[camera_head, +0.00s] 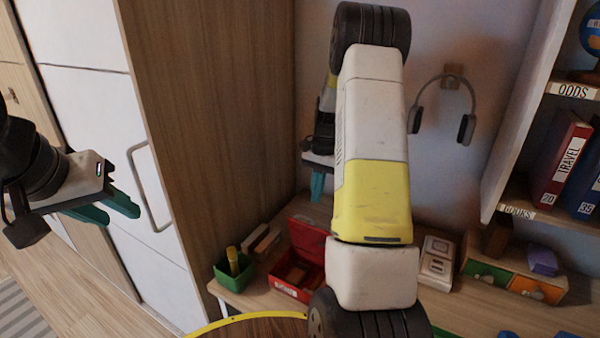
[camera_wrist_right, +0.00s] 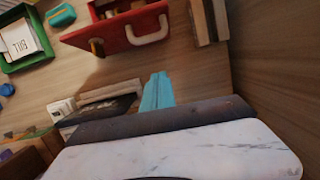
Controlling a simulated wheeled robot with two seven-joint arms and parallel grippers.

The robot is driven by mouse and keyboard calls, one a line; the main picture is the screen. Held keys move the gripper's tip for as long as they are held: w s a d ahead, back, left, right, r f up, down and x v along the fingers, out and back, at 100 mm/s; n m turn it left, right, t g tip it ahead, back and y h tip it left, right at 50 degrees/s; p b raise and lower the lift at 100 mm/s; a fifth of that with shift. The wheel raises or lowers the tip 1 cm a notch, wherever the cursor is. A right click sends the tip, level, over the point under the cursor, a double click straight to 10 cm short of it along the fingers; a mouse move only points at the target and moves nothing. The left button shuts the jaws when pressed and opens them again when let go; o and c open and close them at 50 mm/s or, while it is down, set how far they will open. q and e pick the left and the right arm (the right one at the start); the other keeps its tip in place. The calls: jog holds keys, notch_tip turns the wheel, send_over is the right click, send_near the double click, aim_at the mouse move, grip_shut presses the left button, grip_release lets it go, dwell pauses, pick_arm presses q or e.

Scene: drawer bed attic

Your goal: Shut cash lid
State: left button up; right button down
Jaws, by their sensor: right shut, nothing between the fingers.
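The red cash box (camera_head: 314,281) stands on the desk in the head view, with a labelled front. Its red lid (camera_head: 308,240) is raised at the back, and my right arm covers its right side. A red piece with a pale handle (camera_wrist_right: 118,34) shows at the top of the right wrist view and seems to be part of this box. My right gripper (camera_head: 318,184) is above and behind the lid, its teal fingers together and empty; they also show in the right wrist view (camera_wrist_right: 157,92), apart from the red piece. My left gripper (camera_head: 112,207) is open and empty beside the white cabinet door.
A green box (camera_head: 234,278) with a yellow item stands left of the cash box. A pale device (camera_head: 437,262) and small coloured drawers (camera_head: 525,285) are to the right. Headphones (camera_head: 444,105) hang on the wall. A tall wooden cabinet (camera_head: 215,120) bounds the desk's left side.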

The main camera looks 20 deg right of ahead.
jog(key=s+a, duration=0.1)
jog(key=s+a+f, duration=0.1)
jog(key=a, duration=0.1)
jog(key=shift+s+a+f, duration=0.2)
jog(key=shift+s+f, duration=0.2)
